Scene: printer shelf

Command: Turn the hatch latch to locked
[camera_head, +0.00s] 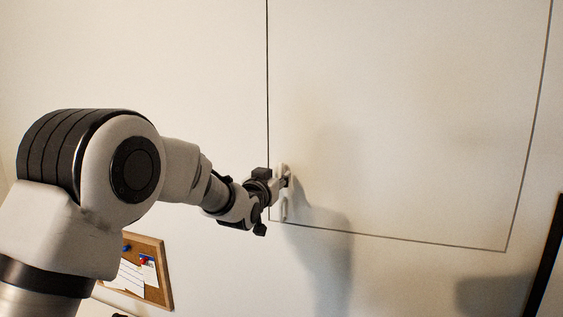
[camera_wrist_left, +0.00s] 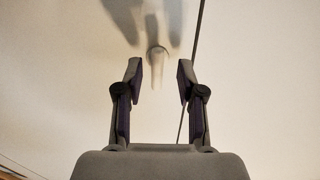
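The hatch (camera_head: 400,110) is a large pale panel in the wall, outlined by a thin dark seam. Its latch (camera_head: 284,211) is a small white handle near the hatch's lower left corner, partly hidden by my left gripper in the head view. My left gripper (camera_head: 286,181) is at the latch. In the left wrist view the latch (camera_wrist_left: 157,68) shows as a rounded end with a straight bar, seen in the gap between the fingertips of my left gripper (camera_wrist_left: 160,73). The fingers are apart, with visible space on both sides of the latch. My right gripper is not in view.
A cork board (camera_head: 152,265) with pinned papers hangs at the lower left, below my left arm. A dark upright edge (camera_head: 545,260) stands at the far right. The wall around the hatch is bare, with arm shadows on it.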

